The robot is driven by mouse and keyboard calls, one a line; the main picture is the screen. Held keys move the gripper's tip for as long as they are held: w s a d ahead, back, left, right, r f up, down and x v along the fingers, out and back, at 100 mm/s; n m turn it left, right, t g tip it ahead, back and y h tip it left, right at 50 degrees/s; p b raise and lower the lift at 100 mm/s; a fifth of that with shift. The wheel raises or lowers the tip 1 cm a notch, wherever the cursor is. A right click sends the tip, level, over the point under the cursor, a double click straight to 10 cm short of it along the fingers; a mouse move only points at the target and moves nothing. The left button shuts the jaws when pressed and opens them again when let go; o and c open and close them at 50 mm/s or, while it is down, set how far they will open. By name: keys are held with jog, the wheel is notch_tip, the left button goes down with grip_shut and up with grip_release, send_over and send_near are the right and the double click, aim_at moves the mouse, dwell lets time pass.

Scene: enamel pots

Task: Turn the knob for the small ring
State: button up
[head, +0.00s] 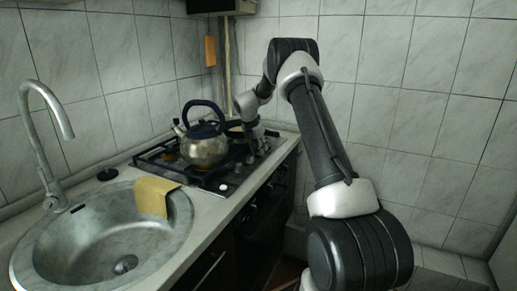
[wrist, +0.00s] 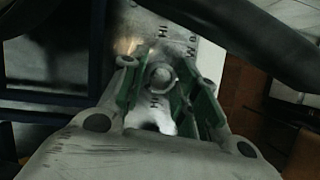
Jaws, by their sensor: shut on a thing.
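In the wrist view my gripper (wrist: 158,85) has its green-padded fingers closed around a round, pale knob (wrist: 160,74). The knob stands on a metal panel (wrist: 185,42) with small dark markings. Which ring it serves I cannot tell from the picture. In the head view my gripper (head: 256,150) is low over the right side of the black gas hob (head: 215,181), just right of the kettle; its fingertips and the held knob are hard to make out there. A separate white knob (head: 223,187) shows at the hob's front corner.
A steel kettle (head: 204,151) with a dark blue handle stands on the hob, close to my gripper. A round sink (head: 60,245) with a yellow cloth (head: 153,196) on its rim is at the left. Tiled walls close off the back and right.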

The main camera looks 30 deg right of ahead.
jog(key=shift+s+n+t, duration=0.1)
jog(key=shift+n+t, duration=0.4)
jog(key=shift+n, duration=0.9)
jog(key=shift+y, duration=0.3)
jog(key=o, duration=1)
jog(key=v, duration=1.2)
